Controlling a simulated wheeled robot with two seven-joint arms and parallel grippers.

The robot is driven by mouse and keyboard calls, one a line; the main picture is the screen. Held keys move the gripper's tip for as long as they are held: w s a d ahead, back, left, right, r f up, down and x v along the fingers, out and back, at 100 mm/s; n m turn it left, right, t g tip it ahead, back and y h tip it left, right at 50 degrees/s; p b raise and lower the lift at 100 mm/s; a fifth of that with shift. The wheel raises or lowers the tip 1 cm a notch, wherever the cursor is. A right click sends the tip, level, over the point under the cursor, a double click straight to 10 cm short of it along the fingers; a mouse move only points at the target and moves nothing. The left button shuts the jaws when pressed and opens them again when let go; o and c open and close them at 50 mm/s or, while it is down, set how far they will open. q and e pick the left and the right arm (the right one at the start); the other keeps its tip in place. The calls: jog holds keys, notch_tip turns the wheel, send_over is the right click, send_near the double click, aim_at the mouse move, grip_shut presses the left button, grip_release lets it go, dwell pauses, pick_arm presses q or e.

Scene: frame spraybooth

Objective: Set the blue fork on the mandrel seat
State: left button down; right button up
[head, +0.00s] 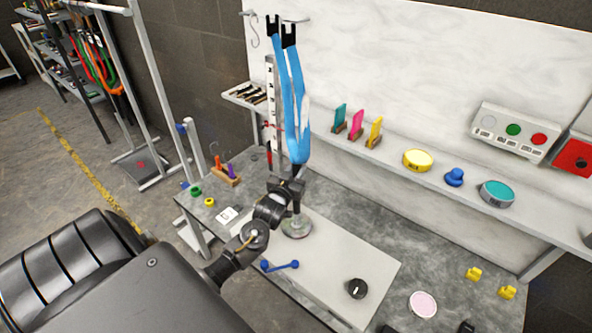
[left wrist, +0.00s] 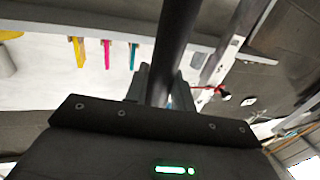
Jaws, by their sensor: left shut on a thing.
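The blue fork (head: 298,112) stands upside down in the head view, its two legs up with black ends and its crown low. My left gripper (head: 290,187) is shut on the fork's lower tube, just under the crown. In the left wrist view that dark tube (left wrist: 174,55) passes between the fingers (left wrist: 160,88). Below the gripper is a round greyish base (head: 297,227) on the pale plate, which looks like the mandrel seat. A short upright piece shows between gripper and base. I cannot tell whether the tube touches the seat.
A shelf behind holds coloured cards, a yellow tin (head: 417,160), a blue knob (head: 454,177) and a teal tin (head: 496,193). A ruler post (head: 271,100) stands close behind the fork.

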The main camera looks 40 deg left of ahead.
pick_arm(q)
jog(key=shift+f+b, duration=2.5)
jog(key=shift+f, duration=1.1)
jog(key=c, duration=1.2)
grip_release()
jog(key=shift+o, duration=0.5)
jog(key=shift+f, duration=0.1)
jog(key=b+v, duration=0.1)
jog(key=v, duration=1)
jog(key=shift+w, duration=0.1)
